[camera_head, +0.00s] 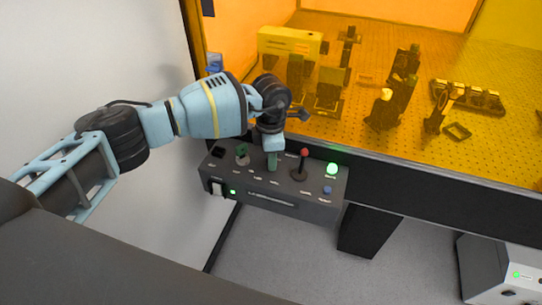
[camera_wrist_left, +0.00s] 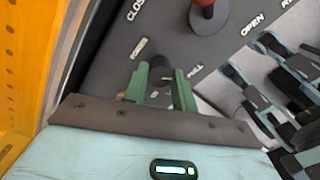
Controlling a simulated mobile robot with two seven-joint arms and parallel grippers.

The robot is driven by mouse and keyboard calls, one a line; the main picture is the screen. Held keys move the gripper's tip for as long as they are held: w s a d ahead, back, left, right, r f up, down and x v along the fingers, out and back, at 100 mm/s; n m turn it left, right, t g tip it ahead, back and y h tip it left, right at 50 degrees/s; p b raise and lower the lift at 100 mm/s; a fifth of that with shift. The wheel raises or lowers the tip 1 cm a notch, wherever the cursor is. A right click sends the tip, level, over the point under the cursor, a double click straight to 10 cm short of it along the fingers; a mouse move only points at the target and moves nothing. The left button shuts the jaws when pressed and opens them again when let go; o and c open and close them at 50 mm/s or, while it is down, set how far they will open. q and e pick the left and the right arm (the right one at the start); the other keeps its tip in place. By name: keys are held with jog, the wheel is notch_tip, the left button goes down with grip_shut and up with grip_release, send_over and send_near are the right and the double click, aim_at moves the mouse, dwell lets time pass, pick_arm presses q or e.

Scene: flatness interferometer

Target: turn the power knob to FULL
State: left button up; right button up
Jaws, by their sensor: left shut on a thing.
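The dark power knob (camera_wrist_left: 161,74) sits on the control box between the two green fingers of my left gripper (camera_wrist_left: 162,88) in the left wrist view. The fingers are shut on it, one on each side, and cover much of it. The word FULL is printed on the panel right of the knob; another label to the left is too small to read. In the head view my left gripper (camera_head: 272,163) reaches down onto the top of the grey control box (camera_head: 300,207) and hides the knob. Where its pointer stands, I cannot tell. My right gripper does not show.
A red-topped lever (camera_head: 304,154) stands just right of the gripper, near the CLOSED and OPEN labels. Behind is an orange enclosure with optics on a perforated table (camera_head: 350,135).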

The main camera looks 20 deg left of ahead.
pick_arm(q)
jog(key=o, duration=1)
jog(key=shift+a+r, duration=0.1)
jog(key=shift+r, duration=3.85)
